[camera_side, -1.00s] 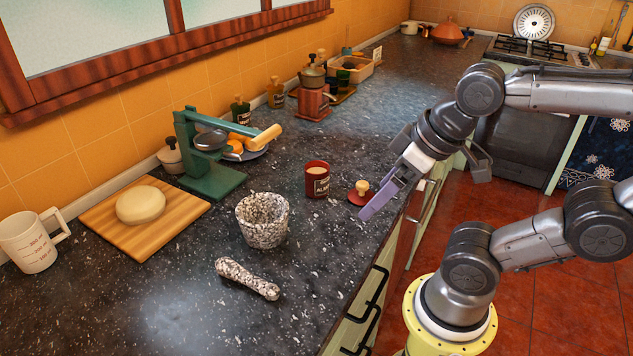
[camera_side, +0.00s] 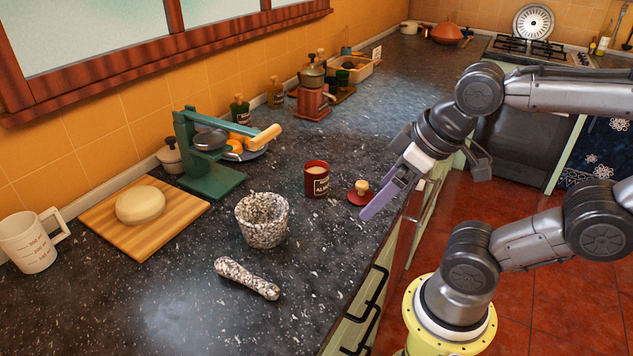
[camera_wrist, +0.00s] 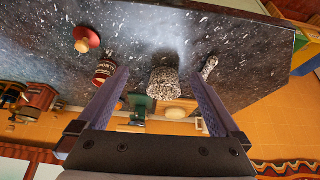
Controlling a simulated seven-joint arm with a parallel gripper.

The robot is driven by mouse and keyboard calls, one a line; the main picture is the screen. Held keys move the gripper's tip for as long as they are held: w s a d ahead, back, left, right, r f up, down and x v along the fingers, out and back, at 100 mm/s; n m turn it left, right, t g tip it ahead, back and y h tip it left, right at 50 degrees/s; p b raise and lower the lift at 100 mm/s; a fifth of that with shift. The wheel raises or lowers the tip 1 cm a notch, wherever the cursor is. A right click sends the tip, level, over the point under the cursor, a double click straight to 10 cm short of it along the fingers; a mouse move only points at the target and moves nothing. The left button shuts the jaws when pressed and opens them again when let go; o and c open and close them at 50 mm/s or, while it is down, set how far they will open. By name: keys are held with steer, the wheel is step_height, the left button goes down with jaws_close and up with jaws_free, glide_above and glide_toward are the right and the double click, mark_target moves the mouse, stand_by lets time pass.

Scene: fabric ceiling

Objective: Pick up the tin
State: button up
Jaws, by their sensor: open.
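The tin (camera_side: 317,182) is a small dark red container with a black label and a pale top surface. It stands upright on the dark speckled counter. It also shows in the wrist view (camera_wrist: 103,72), close beside the left finger. A round red lid with a light knob (camera_side: 360,190) lies on the counter to its right, and shows in the wrist view (camera_wrist: 84,43). My gripper (camera_side: 380,198) is open and empty, to the right of the tin and lid near the counter's front edge. The wrist view shows both fingers spread apart; in the side view one finger is clear.
A speckled stone mortar (camera_side: 263,222) stands left of the tin, with its pestle (camera_side: 247,279) lying in front. A green press (camera_side: 207,160), a wooden board (camera_side: 110,223) with dough and a measuring jug (camera_side: 30,242) are farther left.

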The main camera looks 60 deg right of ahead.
steer(key=w+d+n+g+h, duration=0.2)
steer(key=d+n+h, duration=0.3)
steer(key=d, duration=0.4)
steer(key=n+t+h, duration=0.2)
steer(key=n+h, duration=0.5)
steer(key=n, duration=1)
glide_above(315, 187)
steer(key=d, duration=0.1)
step_height(315, 187, down, 7)
steer(key=shift+h, duration=0.3)
steer(key=f, duration=0.4)
steer(key=shift+w+a, duration=0.1)
steer(key=shift+a, duration=0.15)
step_height(315, 187, down, 2)
step_height(315, 187, down, 3)
steer(key=shift+r, duration=0.15)
steer(key=shift+x, duration=1.1)
steer(key=shift+w+d, duration=0.15)
steer(key=shift+d, duration=0.2)
